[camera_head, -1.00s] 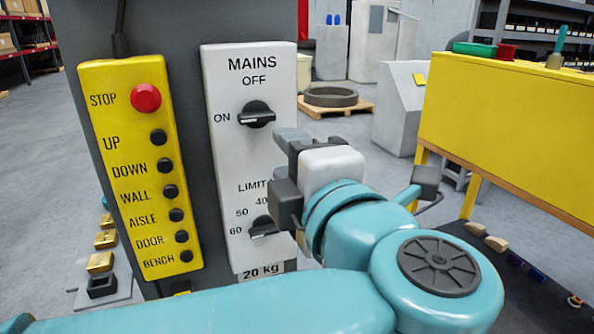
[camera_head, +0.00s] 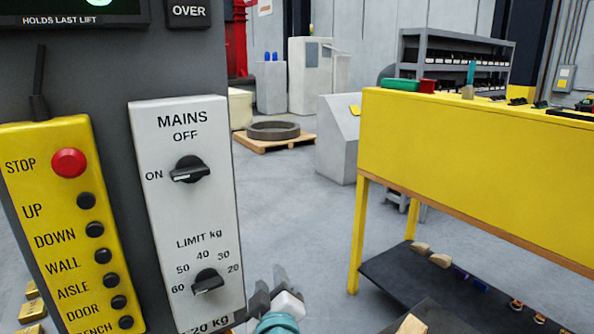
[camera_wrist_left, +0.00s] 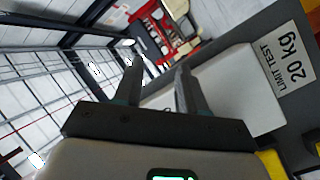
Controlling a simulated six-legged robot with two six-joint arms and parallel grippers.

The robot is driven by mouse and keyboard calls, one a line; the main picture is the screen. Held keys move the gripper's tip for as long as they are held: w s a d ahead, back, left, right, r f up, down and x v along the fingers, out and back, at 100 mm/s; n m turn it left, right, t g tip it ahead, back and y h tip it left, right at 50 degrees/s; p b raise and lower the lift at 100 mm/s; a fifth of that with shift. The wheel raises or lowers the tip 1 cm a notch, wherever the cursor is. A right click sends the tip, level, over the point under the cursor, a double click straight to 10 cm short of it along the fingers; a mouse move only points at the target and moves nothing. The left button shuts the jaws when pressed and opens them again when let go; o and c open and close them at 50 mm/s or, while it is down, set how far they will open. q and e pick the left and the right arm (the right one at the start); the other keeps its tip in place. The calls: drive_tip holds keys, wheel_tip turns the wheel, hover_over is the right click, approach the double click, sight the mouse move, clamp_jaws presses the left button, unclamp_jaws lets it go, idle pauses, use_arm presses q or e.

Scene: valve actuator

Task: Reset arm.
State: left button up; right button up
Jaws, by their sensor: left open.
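My left gripper (camera_head: 272,285) is low in the head view, beside the lower right edge of the white MAINS panel (camera_head: 180,130). Its jaws are open and empty, with no contact on a knob seen. In the left wrist view the two dark fingers (camera_wrist_left: 158,68) stand apart, and a panel edge with a "LIMIT TEST 20 kg" label (camera_wrist_left: 288,62) shows to their right. The MAINS knob (camera_head: 190,169) has its white mark toward ON. The LIMIT knob (camera_head: 207,282) has its mark toward 60. My right gripper is out of view.
A yellow button box (camera_head: 65,215) with a red STOP button (camera_head: 69,163) hangs left of the panel. A yellow bench (camera_head: 470,160) with a dark lower shelf (camera_head: 385,278) stands at right. Open grey floor (camera_head: 290,220) lies between panel and bench.

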use_arm(q)
drive_tip(key=s+a+f+m+g+h, duration=0.1)
drive_tip(key=s+a+f+m+g, duration=0.15)
drive_tip(key=f, duration=0.65)
drive_tip(key=s+a+f+m+g+h+p, duration=0.1)
drive_tip(key=s+f+m+g+h, duration=0.15)
drive_tip(key=f, duration=0.65)
drive_tip(key=s+a+f+m+g+h, duration=0.1)
drive_tip(key=s+f+g, duration=0.2)
drive_tip(key=f, duration=0.6)
drive_tip(key=s+a+f+m+g+h, duration=0.1)
drive_tip(key=s+f+g, duration=0.3)
drive_tip(key=s, duration=0.7)
drive_tip(key=s+f+m+g+h+p, duration=0.1)
drive_tip(key=s+f+g, duration=0.3)
drive_tip(key=s+f, duration=0.3)
drive_tip(key=s, duration=0.4)
drive_tip(key=shift+a+f+m+g, duration=0.25)
drive_tip(key=shift+a+m+g, duration=0.05)
drive_tip(key=shift+a, duration=0.1)
drive_tip(key=shift+w+d+h, duration=0.15)
drive_tip(key=shift+h, duration=0.1)
